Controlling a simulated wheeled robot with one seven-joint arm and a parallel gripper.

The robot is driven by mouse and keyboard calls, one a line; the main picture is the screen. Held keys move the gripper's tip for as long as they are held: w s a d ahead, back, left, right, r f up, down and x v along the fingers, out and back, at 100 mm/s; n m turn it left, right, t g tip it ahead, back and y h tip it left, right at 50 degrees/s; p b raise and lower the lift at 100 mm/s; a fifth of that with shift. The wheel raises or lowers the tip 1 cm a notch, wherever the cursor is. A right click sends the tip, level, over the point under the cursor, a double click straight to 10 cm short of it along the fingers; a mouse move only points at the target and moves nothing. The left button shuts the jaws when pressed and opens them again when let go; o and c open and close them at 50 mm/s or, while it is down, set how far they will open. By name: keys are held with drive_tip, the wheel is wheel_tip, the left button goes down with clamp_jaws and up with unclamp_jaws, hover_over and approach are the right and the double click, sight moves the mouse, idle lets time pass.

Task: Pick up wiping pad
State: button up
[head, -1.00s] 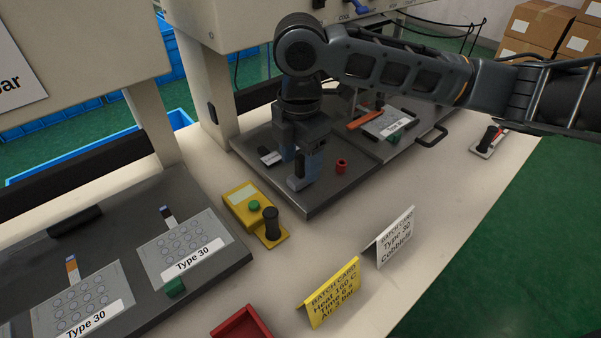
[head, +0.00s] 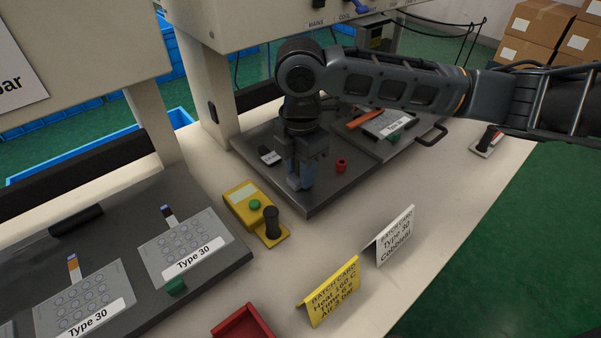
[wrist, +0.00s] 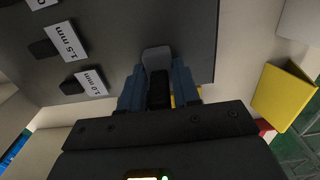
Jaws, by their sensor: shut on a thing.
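My gripper (head: 302,178) is low over the front part of the dark grey plate (head: 318,206) in the head view. Its blue fingers are close together. In the wrist view my gripper (wrist: 158,82) is shut on a small block, light grey at its far end and black nearer me, which I take as the wiping pad (wrist: 157,56). The fingers stand on either side of it. In the head view the fingers hide the pad. I cannot tell whether it touches the plate.
A small red cylinder (head: 341,165) stands right of my gripper. A black block with a white label (head: 269,155) lies to its left. A yellow device with a black knob (head: 243,201) and two batch cards (head: 332,291) (head: 394,238) are in front.

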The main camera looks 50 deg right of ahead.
drive_tip(key=shift+c, duration=1.2)
drive_tip(key=shift+r, duration=0.55)
wheel_tip(320, 180, up, 3)
drive_tip(key=shift+f, duration=0.15)
drive_tip(key=s+r, duration=0.3)
drive_tip(key=s, duration=0.2)
drive_tip(key=s+a+r+b, duration=0.1)
drive_tip(key=s+r, duration=0.3)
drive_tip(key=s, duration=0.2)
drive_tip(key=shift+s+a, duration=0.3)
drive_tip(key=shift+r, duration=0.1)
drive_tip(key=o, duration=0.5)
drive_tip(key=c, duration=0.4)
